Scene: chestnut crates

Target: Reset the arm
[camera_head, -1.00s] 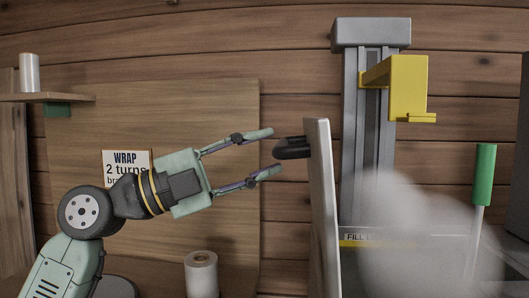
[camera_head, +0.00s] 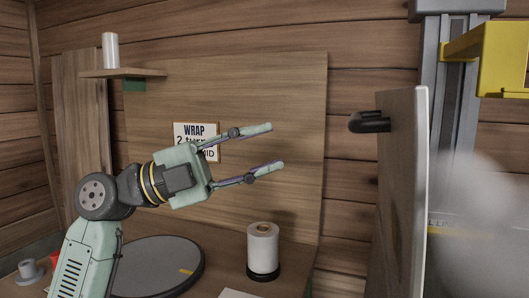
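My gripper (camera_head: 275,147) is open and empty in the middle of the head view. Its two long fingers point right and are spread apart. A black handle (camera_head: 370,122) sticks out from a grey panel (camera_head: 405,190) to the right of my fingertips. The handle is clear of the fingers in the picture. My forearm rises from the lower left.
A wrap roll (camera_head: 263,245) stands on the wooden bench, right of a dark round turntable (camera_head: 157,266). A sign (camera_head: 182,131) reading WRAP hangs on the back board. A shelf (camera_head: 105,73) holds a pale roll (camera_head: 110,48). A yellow bracket (camera_head: 505,60) is at upper right.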

